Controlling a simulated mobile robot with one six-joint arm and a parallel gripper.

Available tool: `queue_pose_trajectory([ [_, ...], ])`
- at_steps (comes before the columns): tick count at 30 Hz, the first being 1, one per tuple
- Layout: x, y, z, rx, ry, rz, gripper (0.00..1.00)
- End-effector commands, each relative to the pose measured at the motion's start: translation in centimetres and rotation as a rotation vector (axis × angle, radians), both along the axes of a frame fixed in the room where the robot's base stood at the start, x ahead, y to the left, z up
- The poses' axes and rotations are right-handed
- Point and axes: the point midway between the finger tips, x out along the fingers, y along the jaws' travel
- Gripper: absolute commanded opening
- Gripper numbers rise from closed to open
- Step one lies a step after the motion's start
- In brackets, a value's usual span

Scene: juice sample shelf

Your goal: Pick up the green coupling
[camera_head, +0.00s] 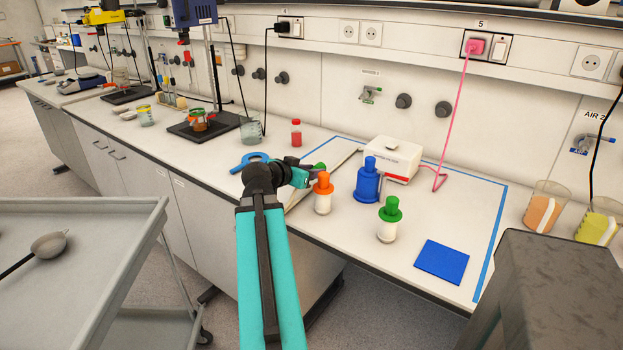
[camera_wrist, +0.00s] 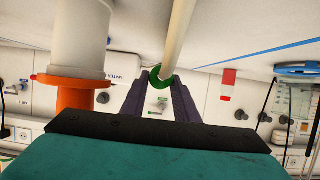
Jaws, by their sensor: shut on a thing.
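The green coupling (camera_wrist: 156,82) is a small green ring between my gripper's fingertips (camera_wrist: 160,88) in the wrist view. A pale rod (camera_wrist: 177,38) extends from it toward the top of that view. In the head view, my gripper (camera_head: 305,177) is over the bench, and a bit of green (camera_head: 320,166) shows beside it, partly hidden behind the orange-topped piece. My gripper is shut on the green coupling. Whether the rod's far end touches anything cannot be told.
An orange-topped white piece (camera_head: 323,193) stands close beside my gripper. A blue piece (camera_head: 368,185), a green-topped white piece (camera_head: 389,219) and a blue square (camera_head: 442,262) are to the right. A white device (camera_head: 392,158) stands behind. A red-capped bottle (camera_head: 296,133) is farther back.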

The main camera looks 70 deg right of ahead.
Motion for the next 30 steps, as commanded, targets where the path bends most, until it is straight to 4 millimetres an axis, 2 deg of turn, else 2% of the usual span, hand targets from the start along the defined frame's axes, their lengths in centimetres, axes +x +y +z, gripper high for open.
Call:
queue_pose_trajectory([
  [1, 0.0, 0.0, -0.5, -0.002, -0.001, -0.001, 0.04],
  [30, -0.4, 1.8, -0.2, -0.001, -0.002, 0.003, 0.04],
])
